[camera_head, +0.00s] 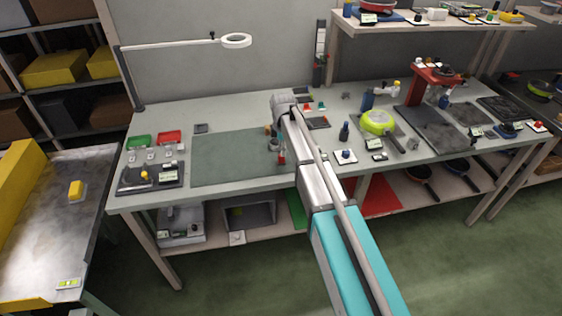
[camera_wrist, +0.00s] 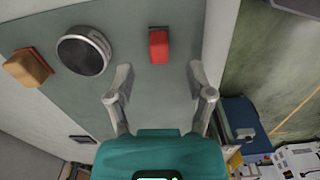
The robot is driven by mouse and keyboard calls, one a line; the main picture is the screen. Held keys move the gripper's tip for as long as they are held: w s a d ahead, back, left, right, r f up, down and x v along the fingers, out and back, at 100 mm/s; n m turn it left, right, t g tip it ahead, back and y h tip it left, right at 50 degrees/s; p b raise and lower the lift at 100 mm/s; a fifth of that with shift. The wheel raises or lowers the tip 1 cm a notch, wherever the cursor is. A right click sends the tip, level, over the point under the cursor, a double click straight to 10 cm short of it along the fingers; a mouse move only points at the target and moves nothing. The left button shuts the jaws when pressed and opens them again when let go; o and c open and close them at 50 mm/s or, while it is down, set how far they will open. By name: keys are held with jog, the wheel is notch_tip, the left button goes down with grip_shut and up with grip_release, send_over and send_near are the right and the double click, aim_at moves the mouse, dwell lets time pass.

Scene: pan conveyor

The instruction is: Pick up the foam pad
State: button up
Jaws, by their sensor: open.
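My gripper (camera_wrist: 158,72) is open and empty, with its two fingers spread in the wrist view. A small red block (camera_wrist: 158,46) lies on the bench mat just beyond the fingertips, between their lines and apart from both. I cannot tell for sure which of these blocks is the foam pad. In the head view the red block (camera_head: 282,158) and the round object (camera_head: 274,145) show beside my arm; the gripper's fingers are hidden there.
The grey-green mat (camera_head: 225,160) has clear room on the left. Red and green trays (camera_head: 169,137) stand at the back left. A green pan (camera_head: 378,122) and a dark bottle (camera_head: 344,131) stand right of my arm. A lamp (camera_head: 236,40) overhangs the bench.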

aim_at(282, 162)
jog(key=shift+a+f+b, duration=0.15)
jog(key=shift+f+b, duration=2.45)
grip_shut()
